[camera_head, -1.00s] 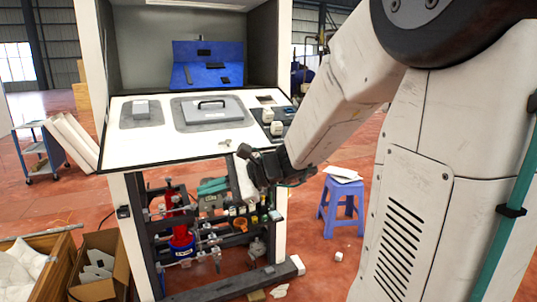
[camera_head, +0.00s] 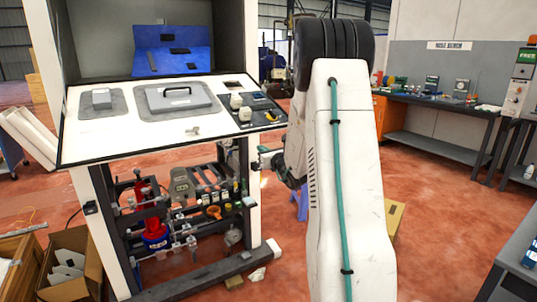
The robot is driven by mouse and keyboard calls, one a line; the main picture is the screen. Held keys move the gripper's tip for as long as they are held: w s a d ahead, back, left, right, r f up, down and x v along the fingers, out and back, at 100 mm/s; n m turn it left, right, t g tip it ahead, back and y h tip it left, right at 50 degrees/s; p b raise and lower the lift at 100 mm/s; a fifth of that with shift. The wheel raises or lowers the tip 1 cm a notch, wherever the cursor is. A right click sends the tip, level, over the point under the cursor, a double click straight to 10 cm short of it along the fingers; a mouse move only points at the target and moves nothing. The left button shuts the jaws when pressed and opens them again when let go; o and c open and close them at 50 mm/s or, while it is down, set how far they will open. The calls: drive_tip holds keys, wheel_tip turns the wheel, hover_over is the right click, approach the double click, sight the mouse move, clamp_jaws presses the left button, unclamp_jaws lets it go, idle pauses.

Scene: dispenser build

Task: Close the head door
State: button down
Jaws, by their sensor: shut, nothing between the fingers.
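The white dispenser cabinet has an open upper compartment (camera_head: 233,50) with a blue panel (camera_head: 172,49) inside. A white panel with a dark rim, which looks like the head door (camera_head: 125,147), lies lowered and sloping out in front of the opening. It bears a grey plate with a black handle (camera_head: 178,98), a smaller grey block and white knobs at its right end. My gripper (camera_head: 258,161) is below and just right of the panel's right front corner, beside the cabinet's right post. It is shut and empty, partly hidden by my arm. I cannot tell whether it touches anything.
Below the panel is an open frame with a red cylinder (camera_head: 153,222) and several small bottles. A cardboard box (camera_head: 71,265) stands at lower left. A blue stool is mostly hidden behind my arm.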

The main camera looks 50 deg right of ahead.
drive_tip(key=r, duration=0.1)
drive_tip(key=w+r, duration=0.1)
drive_tip(key=r, duration=0.2)
drive_tip(key=shift+w+d, duration=0.2)
drive_tip(key=shift+w, duration=0.2)
